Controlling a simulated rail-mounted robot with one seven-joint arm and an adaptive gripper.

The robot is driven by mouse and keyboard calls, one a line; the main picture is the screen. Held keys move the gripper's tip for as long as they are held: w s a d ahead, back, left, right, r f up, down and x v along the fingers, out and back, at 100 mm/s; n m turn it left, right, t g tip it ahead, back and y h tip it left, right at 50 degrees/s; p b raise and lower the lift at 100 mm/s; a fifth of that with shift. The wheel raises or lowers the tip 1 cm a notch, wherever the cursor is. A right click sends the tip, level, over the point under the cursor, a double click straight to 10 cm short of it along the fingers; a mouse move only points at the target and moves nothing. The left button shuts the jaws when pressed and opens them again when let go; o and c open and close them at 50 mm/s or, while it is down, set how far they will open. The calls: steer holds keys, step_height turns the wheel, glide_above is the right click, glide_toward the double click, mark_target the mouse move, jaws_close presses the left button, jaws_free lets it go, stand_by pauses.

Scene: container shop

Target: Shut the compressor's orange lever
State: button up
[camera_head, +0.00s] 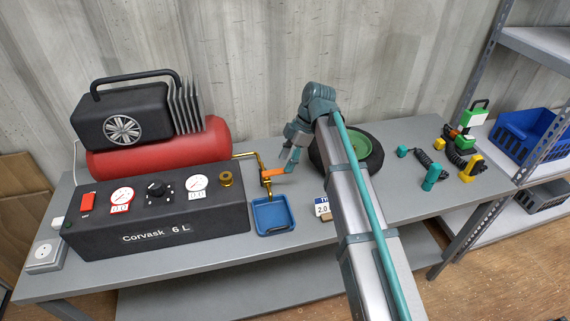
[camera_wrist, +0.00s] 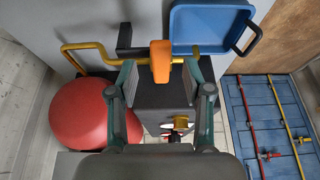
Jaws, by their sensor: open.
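The orange lever (camera_head: 273,172) sits on the compressor's brass pipe (camera_head: 244,155), right of the red tank, and sticks out to the right. In the wrist view the lever (camera_wrist: 160,62) lies across the yellow pipe (camera_wrist: 88,47). My gripper (camera_head: 291,156) is at the lever's right end in the head view. In the wrist view my open gripper (camera_wrist: 159,72) has one finger on each side of the lever, with gaps showing. Whether the fingertips reach down to the lever's depth I cannot tell. The compressor (camera_head: 155,222) has a black base and a red tank (camera_head: 160,150).
A blue tray (camera_head: 260,229) stands below the pipe's outlet. Green and yellow items (camera_head: 430,177) lie at the bench's right end.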

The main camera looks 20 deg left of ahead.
steer(key=v, duration=0.9)
steer(key=shift+r, duration=0.35)
steer(key=shift+w, duration=0.1)
